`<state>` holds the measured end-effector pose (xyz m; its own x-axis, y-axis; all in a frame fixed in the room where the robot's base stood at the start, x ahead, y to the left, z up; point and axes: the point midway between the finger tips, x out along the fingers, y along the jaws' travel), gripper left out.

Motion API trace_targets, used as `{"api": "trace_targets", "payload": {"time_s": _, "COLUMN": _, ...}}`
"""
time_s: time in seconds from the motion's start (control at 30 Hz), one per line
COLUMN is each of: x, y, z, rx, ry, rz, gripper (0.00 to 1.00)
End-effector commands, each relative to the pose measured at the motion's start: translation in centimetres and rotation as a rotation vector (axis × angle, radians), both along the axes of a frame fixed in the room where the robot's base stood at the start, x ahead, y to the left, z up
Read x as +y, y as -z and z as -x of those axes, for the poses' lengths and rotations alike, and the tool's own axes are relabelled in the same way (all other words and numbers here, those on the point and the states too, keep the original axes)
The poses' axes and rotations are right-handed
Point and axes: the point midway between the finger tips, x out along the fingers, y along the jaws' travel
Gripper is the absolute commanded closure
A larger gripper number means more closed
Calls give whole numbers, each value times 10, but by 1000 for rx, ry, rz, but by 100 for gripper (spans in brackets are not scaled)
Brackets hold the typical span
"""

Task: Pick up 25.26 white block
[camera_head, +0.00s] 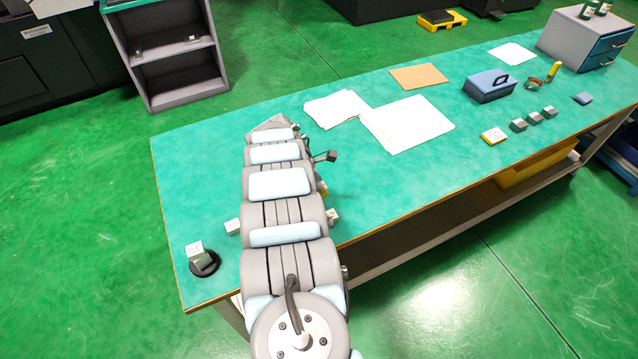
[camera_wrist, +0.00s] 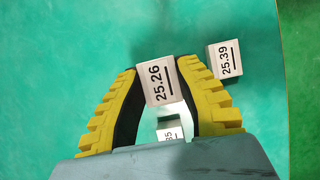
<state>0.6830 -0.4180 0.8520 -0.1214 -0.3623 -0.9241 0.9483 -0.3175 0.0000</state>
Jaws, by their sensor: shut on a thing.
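The white block marked 25.26 (camera_wrist: 160,82) is between the black pads of my gripper's yellow fingers (camera_wrist: 158,76) in the wrist view. The fingers touch it on its left and right sides, so my gripper is shut on it. Its label faces the wrist camera. In the head view my arm hides most of the gripper; I cannot make out the 25.26 block there.
A block marked 25.39 (camera_wrist: 225,60) sits close to the right finger. Another block (camera_wrist: 169,129), its label partly hidden, lies between the fingers' bases. A block stands on a black disc (camera_head: 206,266). White papers (camera_head: 408,124) lie on the green table (camera_head: 200,180).

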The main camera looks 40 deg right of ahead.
Motion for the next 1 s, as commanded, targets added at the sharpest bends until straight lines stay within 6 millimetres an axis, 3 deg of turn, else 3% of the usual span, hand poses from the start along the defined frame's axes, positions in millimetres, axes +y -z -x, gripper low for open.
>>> {"api": "trace_targets", "payload": {"time_s": 0.6, "x": 19, "y": -47, "z": 32, "rx": 2, "ry": 0, "rz": -2, "gripper": 100}}
{"api": "trace_targets", "payload": {"time_s": 1.0, "x": 31, "y": -57, "z": 48, "rx": -4, "ry": -2, "rz": 1, "gripper": 100}}
